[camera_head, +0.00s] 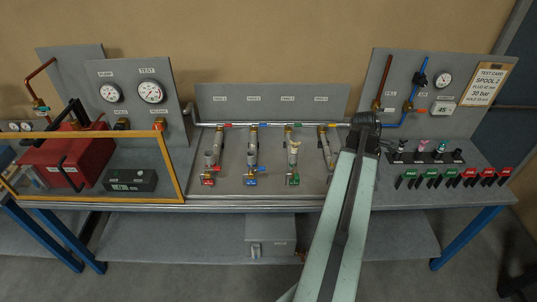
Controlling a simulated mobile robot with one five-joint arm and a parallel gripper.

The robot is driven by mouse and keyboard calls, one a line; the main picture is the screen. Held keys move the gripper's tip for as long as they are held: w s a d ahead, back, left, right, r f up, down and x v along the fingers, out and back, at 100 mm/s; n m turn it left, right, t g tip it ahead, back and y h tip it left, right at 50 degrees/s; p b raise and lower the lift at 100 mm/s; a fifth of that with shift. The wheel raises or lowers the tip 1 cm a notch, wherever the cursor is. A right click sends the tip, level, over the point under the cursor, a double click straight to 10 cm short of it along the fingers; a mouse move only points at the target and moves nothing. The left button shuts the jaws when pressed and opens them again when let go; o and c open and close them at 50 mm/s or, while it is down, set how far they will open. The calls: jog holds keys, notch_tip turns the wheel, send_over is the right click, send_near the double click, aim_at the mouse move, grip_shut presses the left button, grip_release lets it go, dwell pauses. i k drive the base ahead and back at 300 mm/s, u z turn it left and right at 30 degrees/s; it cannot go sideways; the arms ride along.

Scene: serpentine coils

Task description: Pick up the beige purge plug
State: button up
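A small beige piece (295,144), which looks like the beige purge plug, sits at the top of the third fitting from the left on the bench's middle panel. It is too small to make out its shape. My arm reaches up from the bottom of the view, right of centre, and ends in a dark joint in front of the pipe rail. My gripper (388,147) seems to be the small dark part just right of that joint, left of the plug row. Its fingers cannot be made out. The beige piece is to its left, clearly apart from it.
A row of small holders with pink and teal plugs (421,145) stands right of my arm. Green and red tagged blocks (453,178) line the front right edge. A yellow-framed guard (172,165) and red pump (68,155) fill the left. My arm hides part of the bench.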

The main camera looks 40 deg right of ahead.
aim_at(294, 152)
jog(key=u, duration=0.05)
jog(key=i, duration=0.95)
jog(key=u, duration=0.35)
